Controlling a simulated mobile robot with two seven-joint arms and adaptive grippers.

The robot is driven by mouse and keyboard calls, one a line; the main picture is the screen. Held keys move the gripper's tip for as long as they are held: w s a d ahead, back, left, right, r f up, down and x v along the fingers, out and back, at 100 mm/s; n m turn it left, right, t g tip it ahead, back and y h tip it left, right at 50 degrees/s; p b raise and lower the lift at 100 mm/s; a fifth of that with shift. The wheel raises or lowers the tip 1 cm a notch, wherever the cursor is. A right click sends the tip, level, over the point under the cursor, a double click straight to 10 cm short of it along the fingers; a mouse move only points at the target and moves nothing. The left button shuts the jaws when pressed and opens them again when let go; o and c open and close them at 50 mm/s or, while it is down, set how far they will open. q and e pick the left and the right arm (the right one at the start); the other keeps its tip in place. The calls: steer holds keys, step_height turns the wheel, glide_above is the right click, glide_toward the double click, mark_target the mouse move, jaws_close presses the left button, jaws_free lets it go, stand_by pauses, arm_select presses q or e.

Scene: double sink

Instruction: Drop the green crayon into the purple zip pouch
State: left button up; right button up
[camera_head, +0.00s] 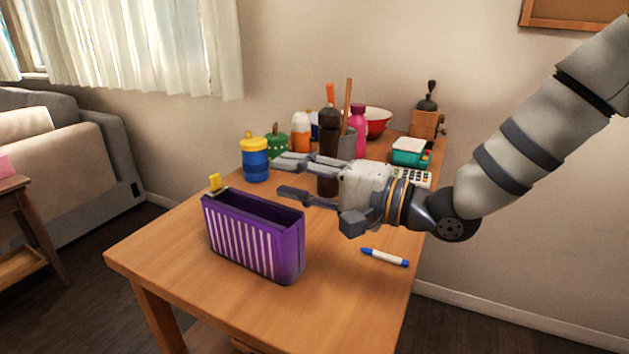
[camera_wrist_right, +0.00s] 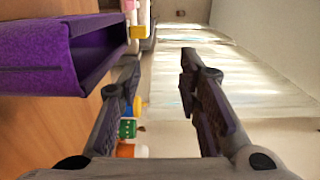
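The purple zip pouch (camera_head: 252,241) stands upright on the wooden table, with white stripes, an open top and a yellow tab at its left end. It also shows at the left of the right wrist view (camera_wrist_right: 38,68). My right gripper (camera_head: 281,177) is open and empty above the table, behind and slightly above the pouch's right part. Its two fingers also stand apart in the wrist view (camera_wrist_right: 160,62). I see no green crayon in either view; the pouch's inner bottom is hidden. My left gripper is not in view.
A white marker with blue ends (camera_head: 385,257) lies on the table (camera_head: 345,300) right of the pouch. Behind are a blue jar with yellow lid (camera_head: 255,160), a dark bottle (camera_head: 328,150), a pink bottle (camera_head: 358,130), a red bowl (camera_head: 378,122) and a grinder (camera_head: 425,122). The front right tabletop is clear.

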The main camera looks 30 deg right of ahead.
steer(key=v, duration=1)
steer(key=shift+s+d, duration=0.15)
